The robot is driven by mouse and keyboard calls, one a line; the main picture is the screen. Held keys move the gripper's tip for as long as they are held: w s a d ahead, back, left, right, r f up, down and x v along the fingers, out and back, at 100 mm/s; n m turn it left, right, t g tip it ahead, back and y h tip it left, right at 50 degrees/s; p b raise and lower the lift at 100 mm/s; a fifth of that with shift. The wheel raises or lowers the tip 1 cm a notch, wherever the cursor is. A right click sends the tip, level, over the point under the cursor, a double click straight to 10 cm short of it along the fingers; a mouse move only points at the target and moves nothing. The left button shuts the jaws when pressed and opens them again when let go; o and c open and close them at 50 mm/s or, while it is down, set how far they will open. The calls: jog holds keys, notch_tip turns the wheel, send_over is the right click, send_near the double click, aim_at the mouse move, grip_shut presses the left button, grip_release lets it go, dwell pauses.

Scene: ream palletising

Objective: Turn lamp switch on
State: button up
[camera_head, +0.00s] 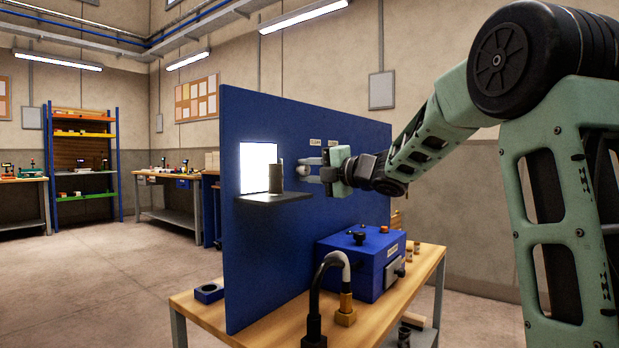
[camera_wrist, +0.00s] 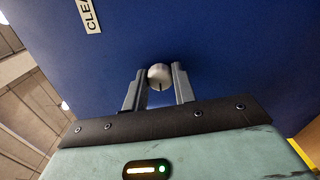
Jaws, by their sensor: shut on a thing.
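A round pale knob (camera_wrist: 159,73) with a dark pointer line stands out from the blue upright panel (camera_wrist: 225,45); I take it to be the lamp switch. My gripper (camera_wrist: 159,84) has one finger on each side of the knob and is shut on it. In the head view my gripper (camera_head: 308,171) reaches the blue panel (camera_head: 350,200) from the right, and its fingers largely hide the knob. The pointer line runs up and down in the wrist view. A bright white lit square (camera_head: 258,166) shows at the panel's left.
A dark shelf (camera_head: 255,198) on the panel carries a grey cylinder (camera_head: 276,178), left of my gripper. Below, a blue box with controls (camera_head: 358,262) and a curved black hose (camera_head: 325,275) stand on the wooden bench (camera_head: 195,305).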

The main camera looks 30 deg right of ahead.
dwell(0.4)
jog(key=o, duration=1)
jog(key=shift+s, duration=0.1)
jog(key=v, duration=1.7)
jog(key=shift+s+d, duration=0.1)
